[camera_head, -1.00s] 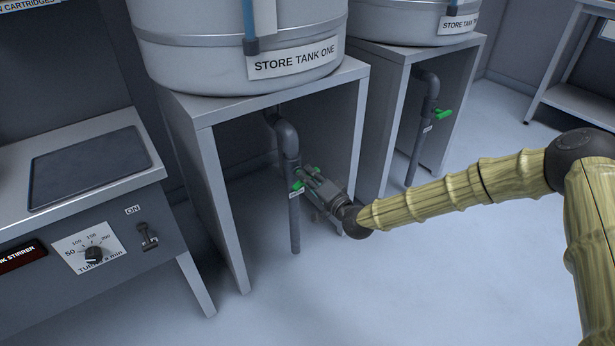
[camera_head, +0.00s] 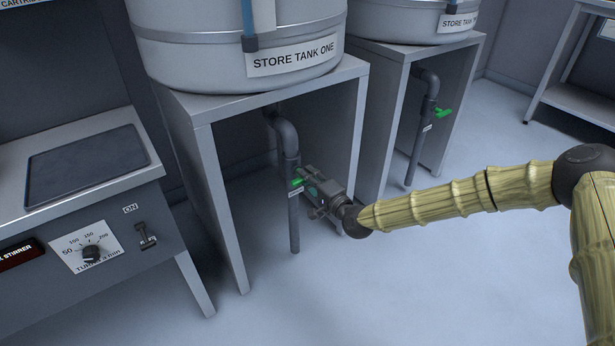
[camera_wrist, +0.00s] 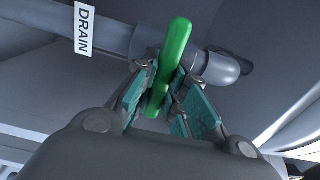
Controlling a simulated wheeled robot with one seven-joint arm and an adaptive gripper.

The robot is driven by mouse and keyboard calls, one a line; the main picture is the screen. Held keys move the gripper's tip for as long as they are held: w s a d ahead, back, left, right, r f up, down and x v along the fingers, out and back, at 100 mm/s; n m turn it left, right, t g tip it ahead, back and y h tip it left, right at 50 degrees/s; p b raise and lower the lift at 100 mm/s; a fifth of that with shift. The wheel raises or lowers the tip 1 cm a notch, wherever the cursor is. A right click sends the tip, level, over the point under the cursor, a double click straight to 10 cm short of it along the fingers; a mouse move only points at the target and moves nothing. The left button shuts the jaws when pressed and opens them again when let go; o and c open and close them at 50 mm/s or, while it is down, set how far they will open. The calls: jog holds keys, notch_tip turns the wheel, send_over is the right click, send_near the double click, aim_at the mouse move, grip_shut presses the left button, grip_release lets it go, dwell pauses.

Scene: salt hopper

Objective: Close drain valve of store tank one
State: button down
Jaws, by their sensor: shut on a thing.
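Store tank one (camera_head: 210,65) stands on a grey stand, its name label facing me. Its grey drain pipe (camera_head: 293,215) hangs down below it inside the stand. The drain valve's green handle (camera_head: 297,182) sits on this pipe. My gripper (camera_head: 308,187) is at the handle from the right. In the wrist view the green handle (camera_wrist: 178,50) passes between the two teal-padded fingers of my gripper (camera_wrist: 167,100), and they are shut on it. A white DRAIN label (camera_wrist: 84,30) is on the pipe beside it. The handle's exact angle is partly hidden by the fingers in the head view.
The stand's front leg (camera_head: 222,210) is left of the pipe. A second tank (camera_head: 395,22) stands at right, with its own green valve handle (camera_head: 443,112). A bench with a dial (camera_head: 90,252) and a switch is at left. The floor in front is clear.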

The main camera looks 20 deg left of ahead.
jog(key=shift+w+d, duration=0.15)
jog(key=c, duration=1.5)
grip_release()
jog(key=shift+o, duration=0.3)
jog(key=v, duration=1.2)
